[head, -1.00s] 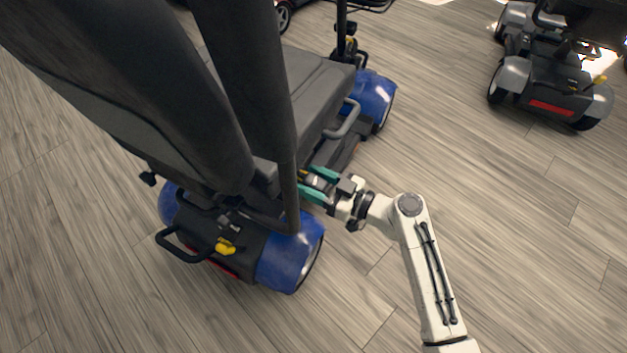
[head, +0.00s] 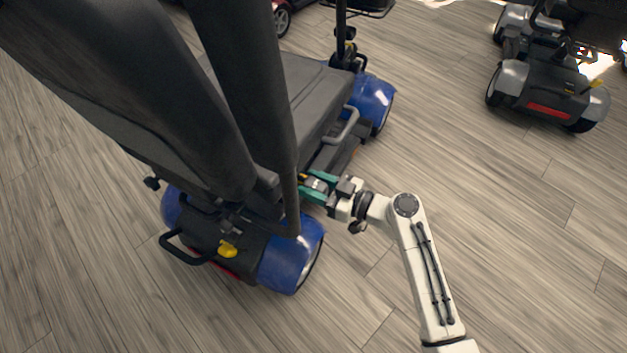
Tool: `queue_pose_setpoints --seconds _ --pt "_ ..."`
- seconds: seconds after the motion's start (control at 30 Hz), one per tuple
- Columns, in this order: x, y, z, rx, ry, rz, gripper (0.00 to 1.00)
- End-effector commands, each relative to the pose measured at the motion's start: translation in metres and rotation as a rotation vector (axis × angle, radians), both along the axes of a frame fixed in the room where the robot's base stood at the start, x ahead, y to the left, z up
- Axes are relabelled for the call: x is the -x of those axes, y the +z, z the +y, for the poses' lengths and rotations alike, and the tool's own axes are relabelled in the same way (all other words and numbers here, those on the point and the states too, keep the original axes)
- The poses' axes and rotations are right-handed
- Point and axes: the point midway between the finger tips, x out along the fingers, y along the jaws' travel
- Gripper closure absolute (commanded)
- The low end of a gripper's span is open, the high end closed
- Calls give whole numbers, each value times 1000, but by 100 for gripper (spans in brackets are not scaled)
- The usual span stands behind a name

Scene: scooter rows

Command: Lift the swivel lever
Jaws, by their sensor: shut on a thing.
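The blue and black scooter (head: 292,260) stands in the middle of the head view, its seat and dark backrest filling the upper left. My gripper (head: 308,187), with green fingers, reaches in from the right under the seat's side. It is shut on a small dark part at the seat's base, with a little yellow showing beside it. I take this part to be the swivel lever (head: 303,178), mostly hidden between the fingers and by the seat tube.
A yellow lever (head: 228,249) and a black handle loop (head: 183,248) are at the scooter's rear. A grey scooter (head: 548,95) stands at the upper right. Another red wheeled vehicle (head: 281,20) shows at the top. The wood floor (head: 520,250) at right is clear.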

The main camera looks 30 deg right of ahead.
Motion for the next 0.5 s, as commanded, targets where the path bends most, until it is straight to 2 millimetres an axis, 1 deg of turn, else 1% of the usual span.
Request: queue_pose_setpoints --seconds 0.03,0.2,0.33,0.5 --pt "0 11 1 13 3 19 100" --pt "1 20 1 57 3 81 100" --pt "1 23 0 84 2 119 100" --pt "1 24 0 102 0 145 100"
